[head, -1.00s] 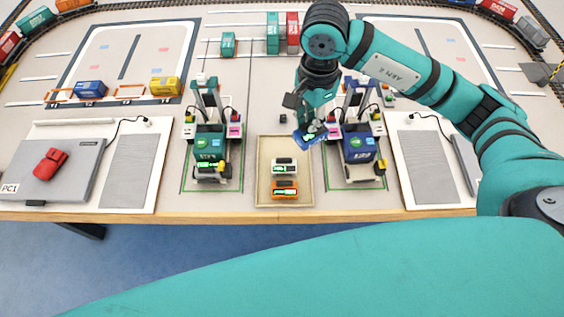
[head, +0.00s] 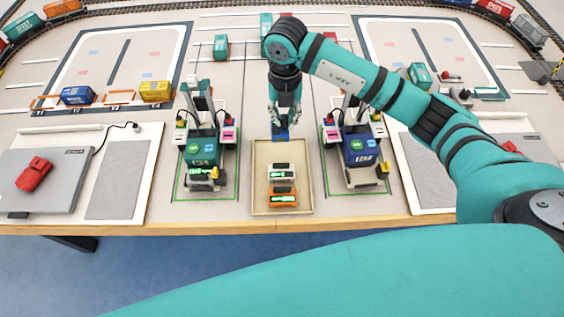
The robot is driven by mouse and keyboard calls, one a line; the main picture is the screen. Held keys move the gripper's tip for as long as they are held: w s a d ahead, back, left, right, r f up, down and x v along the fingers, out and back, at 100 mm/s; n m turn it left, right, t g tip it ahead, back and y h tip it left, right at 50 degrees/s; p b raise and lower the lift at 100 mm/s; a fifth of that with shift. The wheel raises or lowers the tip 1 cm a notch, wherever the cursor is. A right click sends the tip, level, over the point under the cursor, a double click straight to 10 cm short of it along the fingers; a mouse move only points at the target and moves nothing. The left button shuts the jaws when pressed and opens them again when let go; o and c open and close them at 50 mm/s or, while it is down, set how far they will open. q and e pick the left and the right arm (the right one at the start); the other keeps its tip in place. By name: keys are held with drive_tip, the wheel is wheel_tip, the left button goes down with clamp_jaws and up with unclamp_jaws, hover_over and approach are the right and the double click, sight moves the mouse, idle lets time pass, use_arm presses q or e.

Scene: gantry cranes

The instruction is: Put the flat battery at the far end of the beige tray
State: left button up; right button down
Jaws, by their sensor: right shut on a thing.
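My right gripper (head: 283,124) points down at the far edge of the beige tray (head: 262,182). It is shut on a small blue battery (head: 281,135), held upright at or just above the tray's far end. I cannot tell whether it touches the tray floor, and its display does not show. A white battery (head: 282,167) and an orange battery (head: 283,202), both with lit green displays, lie in the middle and near part of the tray. My left gripper is not in view.
Gantry cranes with a green container (head: 203,150) and a blue container (head: 360,150) stand close on either side of the tray. The tray's far part around the blue battery is bare. A red object (head: 34,175) lies on a grey case at left.

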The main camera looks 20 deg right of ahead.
sight(285, 120)
wheel_tip(285, 120, down, 9)
drive_tip(key=shift+r+p, duration=0.1)
drive_tip(key=shift+p, duration=0.65)
drive_tip(key=shift+f, duration=0.3)
drive_tip(key=c, duration=1.4)
unclamp_jaws()
drive_tip(key=shift+o, duration=0.2)
drive_tip(key=shift+r, duration=0.2)
wheel_tip(285, 120, up, 12)
drive_tip(key=shift+r+b, duration=0.1)
drive_tip(key=shift+b, duration=1.1)
